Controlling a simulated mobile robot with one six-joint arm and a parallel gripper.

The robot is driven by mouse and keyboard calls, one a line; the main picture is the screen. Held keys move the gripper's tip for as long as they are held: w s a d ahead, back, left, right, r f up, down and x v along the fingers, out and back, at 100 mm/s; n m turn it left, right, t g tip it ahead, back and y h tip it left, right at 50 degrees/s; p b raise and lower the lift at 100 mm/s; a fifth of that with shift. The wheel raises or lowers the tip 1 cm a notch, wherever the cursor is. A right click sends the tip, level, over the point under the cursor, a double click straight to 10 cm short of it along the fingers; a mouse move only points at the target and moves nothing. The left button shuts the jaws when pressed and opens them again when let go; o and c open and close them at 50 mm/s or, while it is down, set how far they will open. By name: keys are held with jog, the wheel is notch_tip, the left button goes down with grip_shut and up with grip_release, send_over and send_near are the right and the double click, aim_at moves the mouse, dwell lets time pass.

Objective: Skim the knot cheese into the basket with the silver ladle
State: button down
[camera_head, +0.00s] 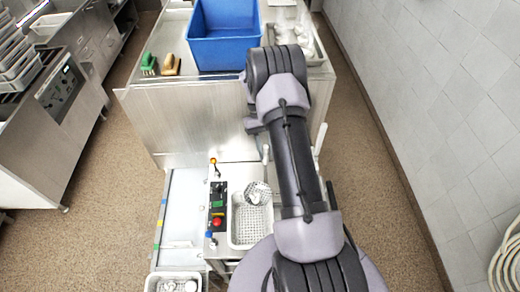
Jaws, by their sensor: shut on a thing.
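A white perforated basket (249,232) sits in the narrow steel work station at the lower middle. The silver ladle (257,192), with a round perforated bowl, is over the far end of this basket. I cannot tell whether its bowl touches anything. My gripper (264,152) is above the ladle, mostly hidden by my own arm, and appears shut on the ladle's handle. A second white basket (150,285) at the bottom edge holds several white lumps (190,286) that look like knot cheese. No cheese shows clearly on the ladle.
A control panel (218,205) with a red button stands left of the middle basket. A tiled wall runs along the right.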

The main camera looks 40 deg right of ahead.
notch_tip(320, 180, down, 4)
jog(key=shift+r+b, duration=0.1)
jog(key=shift+b, duration=0.95)
jog(key=s+a+m+t+h+b, duration=0.1)
jog(key=s+a+t+h+b, duration=0.35)
jog(key=a+b, duration=1.05)
jog(key=s+a+f+m+t+h+b, duration=0.1)
jog(key=s+a+f+h+b, duration=0.4)
jog(key=a+b, duration=0.2)
jog(key=s+a+f+m+t+h+b, duration=0.1)
jog(key=s+a+f+h+b, duration=0.4)
jog(key=b, duration=0.5)
jog(key=shift+a+b, duration=0.3)
jog(key=shift+a, duration=1.05)
jog(key=shift+h, duration=0.25)
